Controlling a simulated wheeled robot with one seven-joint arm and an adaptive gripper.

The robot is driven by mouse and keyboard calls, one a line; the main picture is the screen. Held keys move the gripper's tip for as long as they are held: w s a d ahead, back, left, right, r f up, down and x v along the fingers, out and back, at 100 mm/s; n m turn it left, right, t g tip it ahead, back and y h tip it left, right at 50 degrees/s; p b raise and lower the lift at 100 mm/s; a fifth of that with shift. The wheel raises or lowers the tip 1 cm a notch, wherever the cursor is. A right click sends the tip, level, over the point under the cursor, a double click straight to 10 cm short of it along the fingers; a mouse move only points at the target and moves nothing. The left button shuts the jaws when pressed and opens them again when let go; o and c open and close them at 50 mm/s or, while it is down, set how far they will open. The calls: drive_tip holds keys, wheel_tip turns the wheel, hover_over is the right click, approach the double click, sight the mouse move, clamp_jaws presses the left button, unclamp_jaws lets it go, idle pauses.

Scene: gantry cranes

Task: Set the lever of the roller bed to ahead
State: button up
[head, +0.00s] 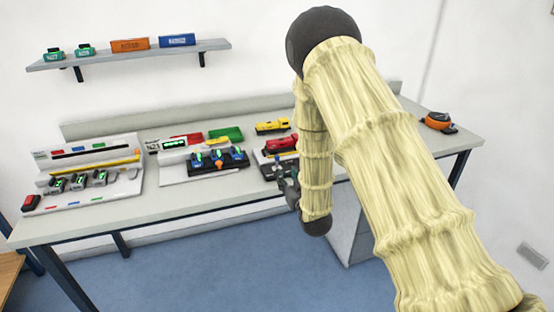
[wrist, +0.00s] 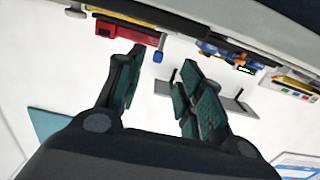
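A dark stand with a red truck (head: 281,145) on it sits toward the right of the bench; I take it to be the roller bed, but cannot be sure. My gripper (head: 288,187) is at the bench's front edge, just in front of that stand, partly hidden by my arm. In the wrist view my gripper (wrist: 160,88) is open, with clear space between its fingers. A small blue knob (wrist: 158,57) shows beyond the fingers, beside the red truck (wrist: 125,32), apart from them. It may be the lever's end; its setting cannot be told.
On the bench (head: 250,207) are a yellow truck (head: 272,127), a black console (head: 218,160) with several levers, a white station (head: 85,180) at left and an orange-black device (head: 438,121) at right. A wall shelf (head: 130,54) holds small boxes. Open floor lies in front.

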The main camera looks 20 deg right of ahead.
sight(278, 157)
drive_tip(key=w+p, duration=0.1)
drive_tip(key=w, duration=0.3)
drive_tip(key=w+r+p, duration=0.1)
drive_tip(key=w, duration=0.6)
drive_tip(key=shift+w+a+r+p, duration=0.15)
drive_tip(key=shift+w+r+p, duration=0.15)
drive_tip(key=shift+p, duration=0.1)
drive_tip(key=shift+c, duration=0.5)
clamp_jaws()
